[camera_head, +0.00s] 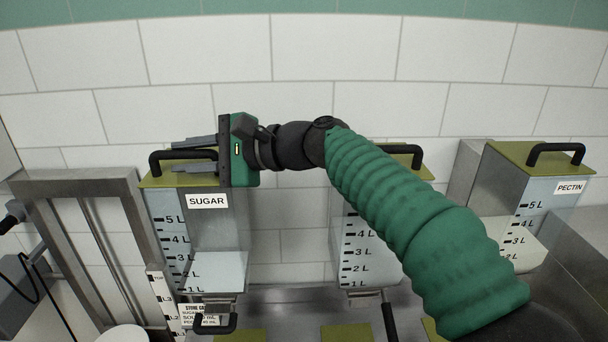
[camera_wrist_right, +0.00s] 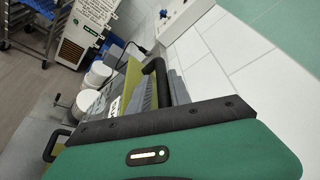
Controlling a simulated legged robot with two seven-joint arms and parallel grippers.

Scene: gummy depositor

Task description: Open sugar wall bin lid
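The sugar wall bin (camera_head: 222,230) is a clear-fronted bin with a "SUGAR" label and a volume scale. Its olive lid (camera_head: 160,181) lies flat on top, closed, with a black arched handle (camera_head: 156,160). My right gripper (camera_head: 190,155) reaches the lid from the right. Its two grey fingers are spread, one above and one below the handle bar in the head view. In the right wrist view the handle (camera_wrist_right: 152,68) shows between the fingers (camera_wrist_right: 160,92). Contact with the handle cannot be told. My left gripper is not in view.
A middle bin (camera_head: 358,245) is partly hidden behind my right arm. The pectin bin (camera_head: 525,205) stands at the right with its lid (camera_head: 510,152) closed. A metal frame (camera_head: 75,185) stands close left of the sugar bin. The tiled wall (camera_head: 330,50) is behind.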

